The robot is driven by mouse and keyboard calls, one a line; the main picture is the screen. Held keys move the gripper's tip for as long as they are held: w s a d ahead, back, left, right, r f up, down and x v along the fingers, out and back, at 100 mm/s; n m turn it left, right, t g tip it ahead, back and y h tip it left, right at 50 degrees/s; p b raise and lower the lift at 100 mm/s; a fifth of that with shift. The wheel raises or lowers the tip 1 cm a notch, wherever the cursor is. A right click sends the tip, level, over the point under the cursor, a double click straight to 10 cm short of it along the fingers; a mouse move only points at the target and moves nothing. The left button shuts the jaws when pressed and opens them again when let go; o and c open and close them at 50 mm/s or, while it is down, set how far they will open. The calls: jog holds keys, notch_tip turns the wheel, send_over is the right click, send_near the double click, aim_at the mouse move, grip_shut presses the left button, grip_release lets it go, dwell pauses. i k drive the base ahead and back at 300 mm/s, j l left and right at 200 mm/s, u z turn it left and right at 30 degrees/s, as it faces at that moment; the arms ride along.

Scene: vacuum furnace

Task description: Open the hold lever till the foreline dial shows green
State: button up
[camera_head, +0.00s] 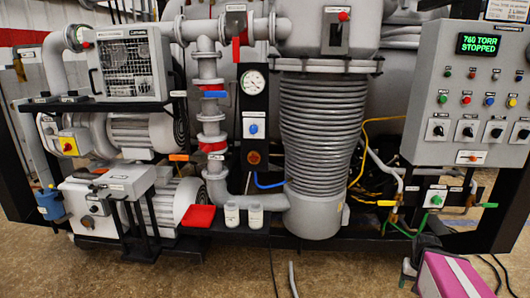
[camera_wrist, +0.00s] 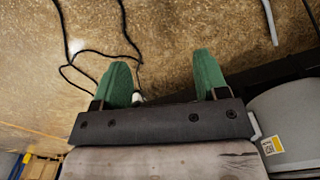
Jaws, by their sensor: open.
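The round foreline dial (camera_head: 254,82) is on a black panel left of the ribbed column in the head view; its face is mostly white and its needle is too small to read. A blue lever (camera_head: 214,94) and a red lever (camera_head: 211,147) sit on the vertical grey pipe to its left. Another red lever (camera_head: 236,50) hangs above the dial. Their labels are too small to tell which is the hold lever. My gripper (camera_wrist: 161,58) has two green fingers spread apart in the wrist view, empty, over the brown floor. No lever shows between them.
A control cabinet (camera_head: 470,95) at right has a display (camera_head: 479,44) reading 760 TORR STOPPED. The ribbed column (camera_head: 320,130) stands mid-view. Two white jars (camera_head: 243,216) and a red tray (camera_head: 197,216) are on the low front shelf. Cables lie on the floor in front.

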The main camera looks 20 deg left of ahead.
aim_at(187, 158)
jog(key=u, duration=1.05)
jog(key=i+j+u, duration=0.15)
jog(key=u, duration=0.2)
jog(key=i+j+u, duration=0.1)
jog(key=i+u, duration=0.4)
jog(key=u, duration=0.25)
jog(key=j, duration=0.05)
